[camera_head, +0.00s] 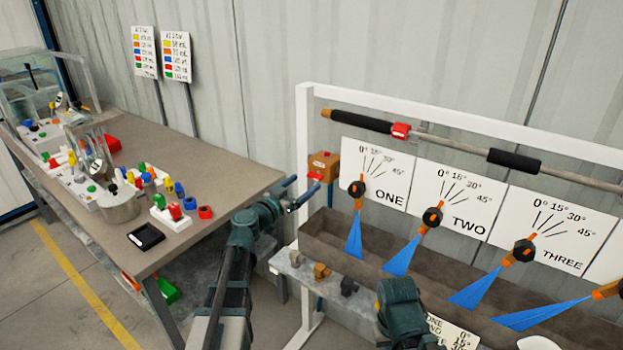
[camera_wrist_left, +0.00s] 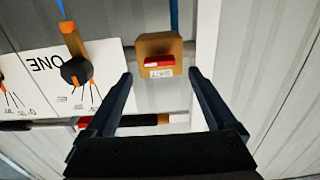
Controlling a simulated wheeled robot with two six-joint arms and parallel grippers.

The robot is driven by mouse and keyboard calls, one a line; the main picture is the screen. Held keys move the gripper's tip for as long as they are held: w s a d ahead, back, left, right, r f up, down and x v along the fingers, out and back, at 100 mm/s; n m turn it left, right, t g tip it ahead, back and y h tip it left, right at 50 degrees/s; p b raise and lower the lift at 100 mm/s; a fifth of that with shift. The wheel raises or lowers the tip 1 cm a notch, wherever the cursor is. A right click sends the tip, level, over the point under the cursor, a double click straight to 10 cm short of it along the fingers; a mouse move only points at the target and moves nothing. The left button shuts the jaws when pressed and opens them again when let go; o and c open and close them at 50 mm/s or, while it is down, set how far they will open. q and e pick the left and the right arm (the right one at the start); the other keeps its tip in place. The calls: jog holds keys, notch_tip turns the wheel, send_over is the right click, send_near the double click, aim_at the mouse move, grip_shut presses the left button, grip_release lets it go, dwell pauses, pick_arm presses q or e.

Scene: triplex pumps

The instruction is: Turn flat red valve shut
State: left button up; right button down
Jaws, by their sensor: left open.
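The flat red valve handle (camera_head: 315,176) sits on the front of an orange-brown box (camera_head: 323,161) on the white frame's left post. In the left wrist view the red handle (camera_wrist_left: 160,61) lies crosswise on the box (camera_wrist_left: 160,44), with a small white lettered label (camera_wrist_left: 162,72) beside it. My left gripper (camera_head: 307,186) is open and empty, just in front of and slightly below the valve. In the wrist view its fingertips (camera_wrist_left: 160,75) stand either side of the label, apart from the handle. My right gripper does not show; only part of that arm does.
Four blue fan jets come from orange nozzles over a brown trough (camera_head: 335,236). A bar with black grips and a red clamp (camera_head: 401,131) runs above the signs. A workbench (camera_head: 235,172) with coloured parts stands left. A low shelf (camera_head: 295,267) lies below the trough.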

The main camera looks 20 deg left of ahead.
aim_at(312, 177)
pick_arm(q)
jog(key=shift+x, duration=2.5)
jog(key=shift+c, duration=0.2)
jog(key=c, duration=1.3)
jog(key=shift+c, duration=0.2)
